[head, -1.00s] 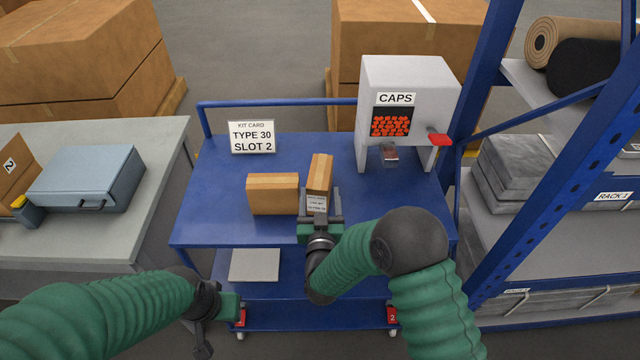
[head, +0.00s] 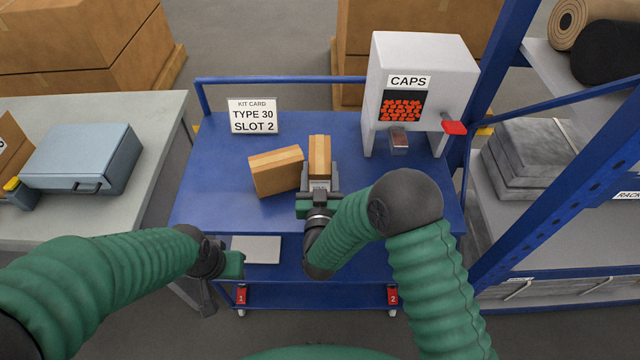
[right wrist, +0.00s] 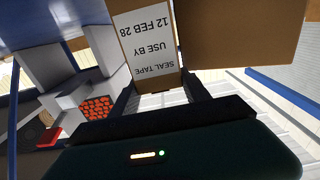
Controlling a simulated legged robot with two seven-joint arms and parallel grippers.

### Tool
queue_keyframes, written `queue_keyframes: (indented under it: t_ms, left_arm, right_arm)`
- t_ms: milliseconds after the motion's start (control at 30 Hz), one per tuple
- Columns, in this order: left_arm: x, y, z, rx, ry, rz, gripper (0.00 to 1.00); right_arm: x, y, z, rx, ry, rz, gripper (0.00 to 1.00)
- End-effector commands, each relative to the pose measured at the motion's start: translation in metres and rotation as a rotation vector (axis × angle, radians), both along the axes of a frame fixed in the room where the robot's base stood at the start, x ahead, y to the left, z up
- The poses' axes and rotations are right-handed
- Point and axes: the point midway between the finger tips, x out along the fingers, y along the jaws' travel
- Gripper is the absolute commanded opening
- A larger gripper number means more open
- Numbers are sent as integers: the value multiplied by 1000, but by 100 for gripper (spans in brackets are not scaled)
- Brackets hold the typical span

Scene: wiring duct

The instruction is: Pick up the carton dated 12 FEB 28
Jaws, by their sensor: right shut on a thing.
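The carton dated 12 FEB 28 (head: 319,153) is a narrow brown box with a lighter tape strip, over the blue cart top. Its white label (right wrist: 150,40) reads SEAL TAPE, USE BY, 12 FEB 28, upside down in the right wrist view. My right gripper (head: 319,182) is shut on this carton, with a finger at each side. I cannot tell whether the carton is clear of the cart. A second, wider carton (head: 276,172) sits just left of it, turned at an angle; its date is not visible. My left gripper (head: 218,272) hangs at the cart's front left; its jaw opening is unclear.
The blue cart (head: 215,185) carries a kit card (head: 252,116) reading TYPE 30 SLOT 2 and a grey CAPS dispenser (head: 420,95) at the right. A grey table (head: 150,150) with a blue case (head: 82,160) stands left. A blue rack (head: 500,150) stands right.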

Motion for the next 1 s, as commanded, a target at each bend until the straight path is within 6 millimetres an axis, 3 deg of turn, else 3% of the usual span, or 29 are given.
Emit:
queue_keyframes:
  t_ms: [33,200,633,900,1000]
  left_arm:
    - [0,0,0,0,0,0,36]
    - [0,0,0,0,0,0,36]
    - [0,0,-1,0,0,0,36]
    - [0,0,-5,0,0,-1,36]
    - [0,0,-8,0,0,0,36]
  right_arm:
    - [-1,-1,-5,-2,12,0,18]
    - [-2,-3,-6,-3,15,-1,0]
    - [-1,-1,-4,-3,17,0,0]
    - [-2,0,31,-1,7,0,0]
    - [-21,0,31,-3,12,2,0]
